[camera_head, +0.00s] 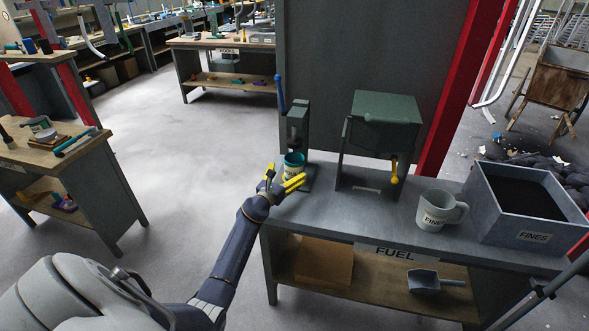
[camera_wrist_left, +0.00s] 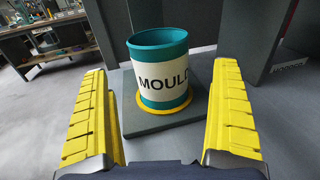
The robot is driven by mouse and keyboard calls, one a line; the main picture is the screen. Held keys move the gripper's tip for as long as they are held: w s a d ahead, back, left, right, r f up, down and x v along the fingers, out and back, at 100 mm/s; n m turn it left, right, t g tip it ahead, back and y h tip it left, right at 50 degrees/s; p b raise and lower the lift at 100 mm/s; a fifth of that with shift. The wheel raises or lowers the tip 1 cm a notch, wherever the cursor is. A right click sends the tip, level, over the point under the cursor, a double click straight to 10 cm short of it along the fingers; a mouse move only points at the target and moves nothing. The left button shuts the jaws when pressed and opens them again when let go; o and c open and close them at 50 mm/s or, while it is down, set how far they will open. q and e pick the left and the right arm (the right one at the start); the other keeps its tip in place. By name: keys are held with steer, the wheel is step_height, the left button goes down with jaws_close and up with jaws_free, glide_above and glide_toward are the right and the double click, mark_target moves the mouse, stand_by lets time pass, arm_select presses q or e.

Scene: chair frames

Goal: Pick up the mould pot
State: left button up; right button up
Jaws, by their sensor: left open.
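The mould pot (camera_head: 293,160) is a teal cylinder with a cream label, standing upright on the base of a dark press at the left end of the FUEL bench. In the left wrist view the pot (camera_wrist_left: 160,75) shows its label "MOULD", an open top and a yellow ring around its foot, on a dark square plate (camera_wrist_left: 185,118). My left gripper (camera_head: 281,181) is just in front of the pot. Its yellow fingers (camera_wrist_left: 162,120) are open, one on each side of the view, with the pot beyond and between them, apart from both. My right gripper is not in view.
The press (camera_head: 298,125) with a blue lever rises behind the pot. The bench top (camera_head: 345,212) is clear in front.

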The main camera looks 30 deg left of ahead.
arm_select(q)
steer(key=shift+w+a+r, duration=0.1)
steer(key=shift+w+a, duration=0.05)
steer(key=shift+w, duration=1.3)
steer(key=shift+w+a+r, duration=0.1)
steer(key=shift+w, duration=1.3)
steer(key=c, duration=1.4)
